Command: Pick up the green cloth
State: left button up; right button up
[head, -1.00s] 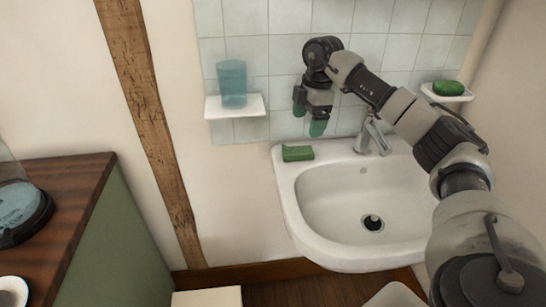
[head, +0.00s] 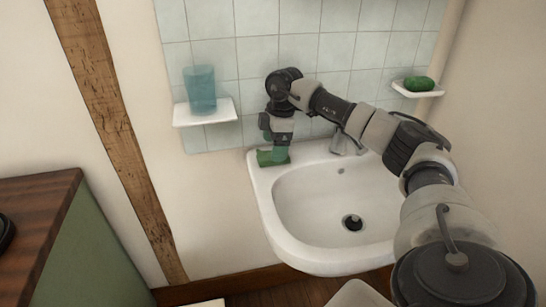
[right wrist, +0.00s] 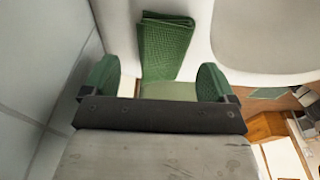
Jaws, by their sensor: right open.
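The folded green cloth (head: 266,158) lies on the back left corner of the white sink (head: 262,186). My right gripper (head: 276,150) is at the cloth in the head view, its fingertips overlapping it in the picture. In the right wrist view the cloth (right wrist: 168,48) shows ahead, in line with the space between the two green fingertips (right wrist: 158,84). The fingers are wide apart with nothing held between them. I cannot tell whether they touch the cloth. My left gripper is not in view.
A blue cup (head: 200,90) stands on a small white shelf (head: 205,113) left of the gripper. A green soap (head: 419,83) sits on a shelf at right. The faucet (head: 347,142) is right of the gripper, partly hidden by my arm. A wooden-topped cabinet (head: 35,215) is at left.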

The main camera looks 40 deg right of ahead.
notch_tip(320, 180, down, 2)
jog(key=shift+s+a+f, duration=0.1)
jog(key=shift+f, duration=0.35)
jog(key=c, duration=1)
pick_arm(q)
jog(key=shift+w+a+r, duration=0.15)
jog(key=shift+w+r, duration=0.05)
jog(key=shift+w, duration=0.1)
pick_arm(e)
jog(key=shift+r, duration=0.15)
jog(key=shift+r, duration=0.55)
jog(key=r, duration=0.1)
jog(key=s+r, duration=0.1)
jog(key=r, duration=0.1)
jog(key=shift+d+r, duration=0.2)
jog(key=shift+r, duration=0.05)
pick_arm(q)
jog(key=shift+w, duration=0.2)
pick_arm(e)
jog(key=s+d+r, duration=0.2)
jog(key=s+r, duration=0.4)
jog(key=s, duration=0.4)
jog(key=shift+d+r, duration=0.15)
jog(key=shift+d, duration=0.25)
